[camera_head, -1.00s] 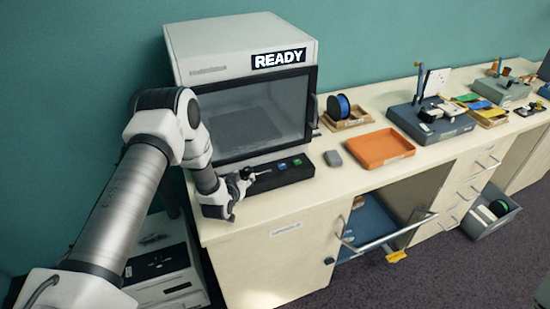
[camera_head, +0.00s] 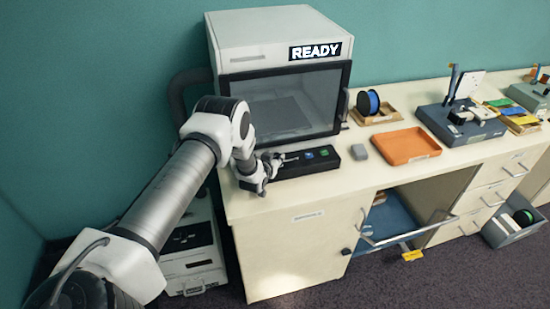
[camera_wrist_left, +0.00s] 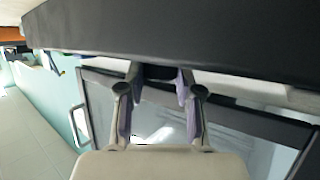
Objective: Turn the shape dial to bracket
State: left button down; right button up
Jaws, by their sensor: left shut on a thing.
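The printer (camera_head: 255,50) stands at the left of the counter with a READY sign (camera_head: 315,50). Its black control panel (camera_head: 325,164) lies in front of the door, with a blue button (camera_head: 309,155) and a green button (camera_head: 324,153). The panel also shows as a dark band in the left wrist view (camera_wrist_left: 180,35). My left gripper (camera_head: 278,159) is at the panel's left end. In the left wrist view its fingers (camera_wrist_left: 159,73) are shut on a small dark part at the panel, apparently the shape dial. The dial's markings and pointer are hidden. My right gripper is not in view.
A grey block (camera_head: 360,152) and an orange tray (camera_head: 408,147) lie right of the panel. A blue spool (camera_head: 368,103) stands behind them. The printer door (camera_head: 285,103) is shut.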

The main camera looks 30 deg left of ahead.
pick_arm(q)
jog(key=shift+w+d+f+n+y+b, duration=0.1)
jog(key=shift+d+f+n+y+b, duration=0.05)
jog(key=shift+n+y+b, duration=0.55)
jog(key=n+g+y+b, duration=0.2)
jog(key=b, duration=0.1)
jog(key=n+g+y+b, duration=0.1)
jog(key=n+y+b, duration=0.1)
jog(key=b, duration=0.1)
jog(key=n+g+y+b, duration=0.2)
jog(key=n+b, duration=0.1)
jog(key=b, duration=0.1)
jog(key=shift+w+d+f+g+y, duration=0.2)
jog(key=shift+w+d+g+y, duration=0.1)
jog(key=shift+w+d, duration=0.05)
jog(key=n+g+b, duration=0.2)
jog(key=b, duration=0.1)
jog(key=n+g+y+b, duration=0.1)
jog(key=n+g+b, duration=0.1)
jog(key=b, duration=0.2)
jog(key=n+g+y+b, duration=0.1)
jog(key=n+g+b, duration=0.1)
jog(key=b, duration=0.2)
jog(key=shift+w+g, duration=0.3)
jog(key=shift+r+n+g+b, duration=0.25)
jog(key=shift+n+g+b, duration=0.15)
jog(key=shift+g+b, duration=0.15)
